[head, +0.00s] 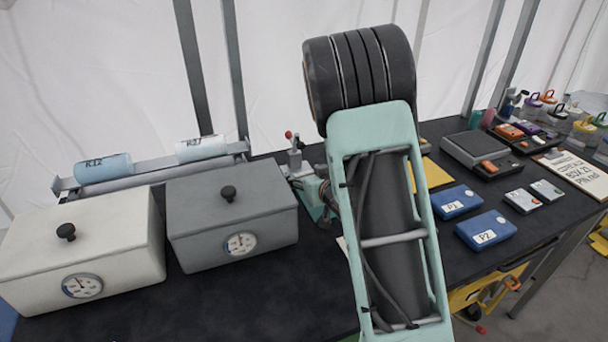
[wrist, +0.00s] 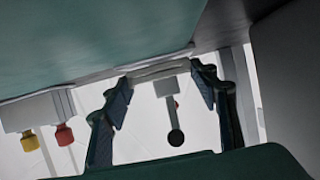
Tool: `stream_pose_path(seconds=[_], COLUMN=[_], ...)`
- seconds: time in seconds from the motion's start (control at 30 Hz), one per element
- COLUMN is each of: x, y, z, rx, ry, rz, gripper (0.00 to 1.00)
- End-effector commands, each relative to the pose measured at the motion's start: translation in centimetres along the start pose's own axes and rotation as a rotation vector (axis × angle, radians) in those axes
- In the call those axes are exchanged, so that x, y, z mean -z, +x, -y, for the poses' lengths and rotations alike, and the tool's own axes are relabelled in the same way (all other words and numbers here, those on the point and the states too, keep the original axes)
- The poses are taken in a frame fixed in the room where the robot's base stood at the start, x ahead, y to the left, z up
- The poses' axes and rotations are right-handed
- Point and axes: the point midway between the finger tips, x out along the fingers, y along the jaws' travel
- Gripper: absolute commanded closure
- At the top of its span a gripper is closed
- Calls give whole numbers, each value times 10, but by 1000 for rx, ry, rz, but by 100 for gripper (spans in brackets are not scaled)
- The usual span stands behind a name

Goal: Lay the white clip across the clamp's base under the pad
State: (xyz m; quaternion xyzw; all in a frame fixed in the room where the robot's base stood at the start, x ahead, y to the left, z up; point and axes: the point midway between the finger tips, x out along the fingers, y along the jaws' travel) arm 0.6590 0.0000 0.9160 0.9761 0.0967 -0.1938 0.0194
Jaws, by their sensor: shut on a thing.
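The white clip (wrist: 160,70) is a pale bar spanning between the fingertips of my gripper (wrist: 162,80) in the wrist view, and my gripper is shut on it. Beyond the clip, a grey block with a thin rod and a black round end (wrist: 175,138) shows; I cannot tell surely whether it is part of the clamp. In the head view, the grey upright clamp (head: 295,160) with a red-tipped handle stands behind the grey box, just left of my arm. My arm hides most of my gripper and the clip there. Whether the clip touches the clamp's base cannot be told.
A white box (head: 100,235) and a grey box (head: 235,190) with dial gauges fill the left table. Behind them a rack holds rolls R12 (head: 103,168) and R17 (head: 200,148). Blue cases P1 (head: 456,201) and P2 (head: 486,231) lie right of my arm.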

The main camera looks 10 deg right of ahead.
Motion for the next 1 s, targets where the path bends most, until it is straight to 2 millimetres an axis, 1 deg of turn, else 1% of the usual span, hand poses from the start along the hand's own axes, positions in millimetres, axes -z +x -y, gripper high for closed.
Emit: stream_pose_path(seconds=[0.17,0.2,0.3,0.33,0.67,0.77,0.87,1.0], x=[-4,-3,-3,-3,-1,2,1,2], y=[2,2,1,1,1,-3,-18,-45], z=[0,0,0,0,0,0,-1,-1], rx=[0,0,0,0,0,-1,-2,-2], ry=[1,0,0,0,0,0,3,2], rz=[-1,-1,0,0,0,0,-1,-3], gripper=[58,41,30,28,28,28,28,28])
